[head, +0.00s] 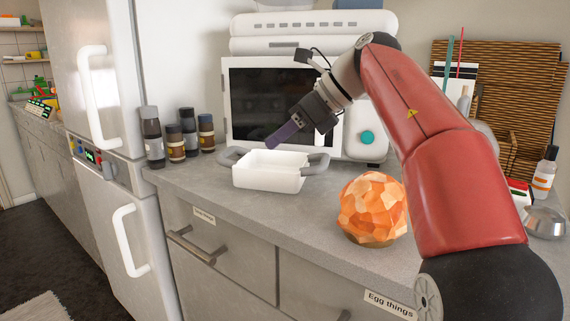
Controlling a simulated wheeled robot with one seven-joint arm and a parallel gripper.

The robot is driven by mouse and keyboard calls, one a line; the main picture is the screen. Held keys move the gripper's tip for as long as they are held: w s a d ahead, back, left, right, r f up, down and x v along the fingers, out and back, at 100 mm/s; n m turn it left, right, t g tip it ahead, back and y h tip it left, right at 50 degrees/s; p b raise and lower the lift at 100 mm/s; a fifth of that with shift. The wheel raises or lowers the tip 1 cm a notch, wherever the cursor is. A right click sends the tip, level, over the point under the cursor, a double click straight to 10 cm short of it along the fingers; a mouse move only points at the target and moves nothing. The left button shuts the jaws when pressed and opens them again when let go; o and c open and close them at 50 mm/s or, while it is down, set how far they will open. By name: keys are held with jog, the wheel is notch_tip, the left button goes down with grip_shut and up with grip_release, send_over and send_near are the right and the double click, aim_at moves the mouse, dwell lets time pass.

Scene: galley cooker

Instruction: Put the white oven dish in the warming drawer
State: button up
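The white oven dish (268,177) is a rectangular open dish with grey handles at its two ends. It sits upright on the grey counter in front of a microwave-like oven. My gripper (274,141) hangs above the dish, pointing down and left, with a visible gap between them. The purple fingers overlap from this side, so their opening does not show. Nothing is seen held. A shut drawer (225,253) with a bar handle is below the counter on the left; its label is too small to read, so I cannot tell whether it is the warming drawer.
An orange faceted lamp (373,208) stands right of the dish, near my red arm. Several dark bottles (178,139) stand left. The white oven (282,102) is behind. Another drawer (320,297) is labelled "Egg things". Counter in front of the dish is clear.

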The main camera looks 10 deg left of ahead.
aim_at(264, 172)
jog(key=shift+s+d+f+g+h, duration=0.15)
jog(key=shift+s+f, duration=0.05)
jog(key=shift+f, duration=0.2)
jog(key=shift+s+d+f+g+h, duration=0.1)
jog(key=shift+s+f+g+h, duration=0.05)
jog(key=shift+f, duration=0.25)
jog(key=x, duration=0.2)
jog(key=b+x, duration=0.1)
jog(key=x, duration=0.1)
jog(key=d+f+b+x, duration=0.1)
jog(key=x, duration=0.1)
jog(key=shift+s+a, duration=0.1)
jog(key=shift+a, duration=0.05)
jog(key=shift+a+f, duration=0.35)
jog(key=shift+f, duration=0.05)
grip_shut()
jog(key=shift+r, duration=0.1)
